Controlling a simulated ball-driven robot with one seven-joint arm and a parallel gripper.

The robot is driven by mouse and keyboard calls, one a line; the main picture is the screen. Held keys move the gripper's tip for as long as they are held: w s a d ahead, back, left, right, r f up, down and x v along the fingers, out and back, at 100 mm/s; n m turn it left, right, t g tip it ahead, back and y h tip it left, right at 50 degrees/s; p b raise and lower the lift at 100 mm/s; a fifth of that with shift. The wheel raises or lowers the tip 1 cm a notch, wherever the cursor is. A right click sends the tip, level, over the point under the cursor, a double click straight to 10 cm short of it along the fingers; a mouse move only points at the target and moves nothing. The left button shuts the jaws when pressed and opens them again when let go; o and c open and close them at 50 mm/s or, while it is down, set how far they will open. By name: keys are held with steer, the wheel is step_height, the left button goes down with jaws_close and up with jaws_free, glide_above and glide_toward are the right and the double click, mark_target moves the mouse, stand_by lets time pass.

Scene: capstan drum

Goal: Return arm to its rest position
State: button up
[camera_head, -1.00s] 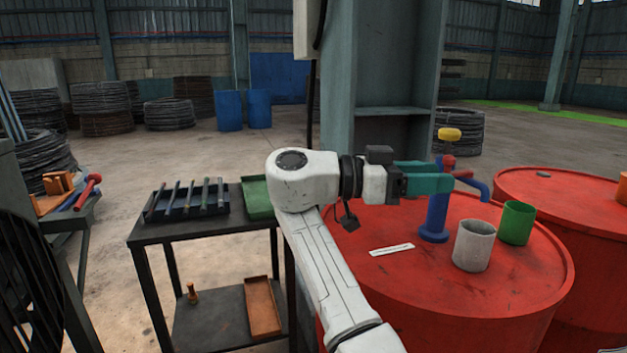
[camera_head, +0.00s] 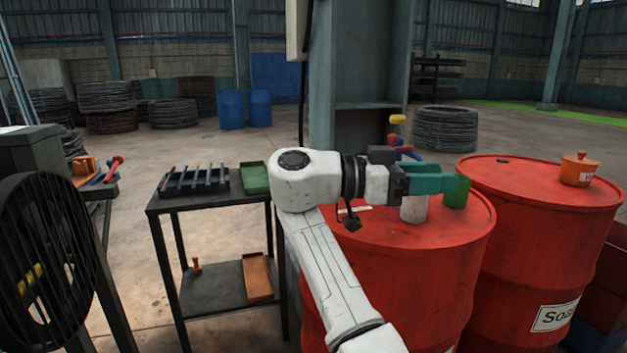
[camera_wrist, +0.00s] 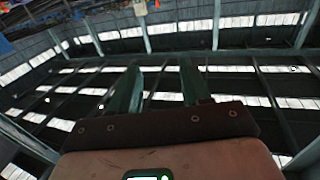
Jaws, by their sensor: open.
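My white arm reaches up from the bottom of the head view and bends at the elbow. My gripper (camera_head: 440,182) has teal fingers pointing right, level, in front of the red drum (camera_head: 400,290) top in the picture. It overlaps a grey cup (camera_head: 414,209) and a green cup (camera_head: 457,192); whether it touches them I cannot tell. In the wrist view my gripper's two teal fingers (camera_wrist: 155,92) stand apart with nothing between them.
A black cart (camera_head: 200,203) with a tool rack (camera_head: 193,181) and a green tray (camera_head: 254,178) stands left of my arm. A second red drum (camera_head: 540,240) carries an orange pot (camera_head: 579,171). A large fan (camera_head: 45,270) is at the left. Open floor lies behind the cart.

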steer(key=s+d+f+n+y, duration=0.2)
steer(key=s+d+f+n, duration=0.15)
steer(key=f, duration=0.75)
steer(key=s+d+f+n+y, duration=0.2)
steer(key=d+f+y, duration=0.15)
steer(key=f, duration=0.75)
steer(key=s+d+f+n+y, duration=0.2)
steer(key=s+d+f+n, duration=0.15)
steer(key=f, duration=0.75)
steer(key=s+d+f+n+y, duration=0.2)
steer(key=s+f+n+y, duration=0.1)
steer(key=s+f, duration=0.7)
steer(key=s+a+f+n+y, duration=0.2)
steer(key=s+f+n+y, duration=0.15)
steer(key=s, duration=0.75)
steer(key=s+a+f+n+y, duration=0.1)
steer(key=s+f+n+y, duration=0.2)
steer(key=s, duration=0.8)
step_height(320, 180, up, 15)
steer(key=m+p, duration=0.1)
steer(key=p, duration=1.5)
steer(key=shift+r+t+y, duration=0.2)
steer(key=shift+t+y, duration=0.1)
steer(key=shift+y, duration=0.1)
